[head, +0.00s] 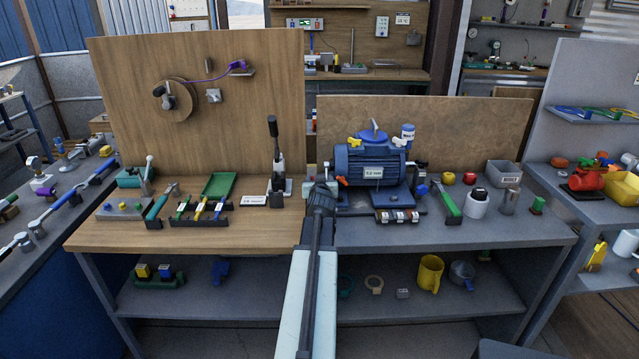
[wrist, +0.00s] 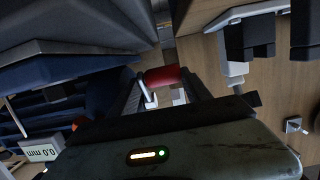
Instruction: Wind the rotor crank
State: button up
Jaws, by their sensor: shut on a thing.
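The blue finned motor (head: 370,170) stands on the right-hand bench top, with a white mm label on its side. Its body fills the left of the wrist view (wrist: 75,95), where its label reads 0.0 mm. My gripper (head: 322,188) is at the motor's left end. In the wrist view my gripper (wrist: 165,92) has its fingers on both sides of a red crank handle (wrist: 164,77), shut on it. A pale metal piece (wrist: 148,96) shows just below the handle. In the head view the crank is hidden behind my gripper and arm.
A black-handled lever press (head: 278,170) stands close to the left of my gripper. Several small bars (head: 397,216) lie in front of the motor. A wooden backboard (head: 200,100) rises behind.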

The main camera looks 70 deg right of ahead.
jog(key=o, duration=1.1)
jog(key=p+v, duration=0.1)
jog(key=v, duration=0.7)
jog(key=shift+p, duration=0.4)
jog(key=shift+d, duration=0.15)
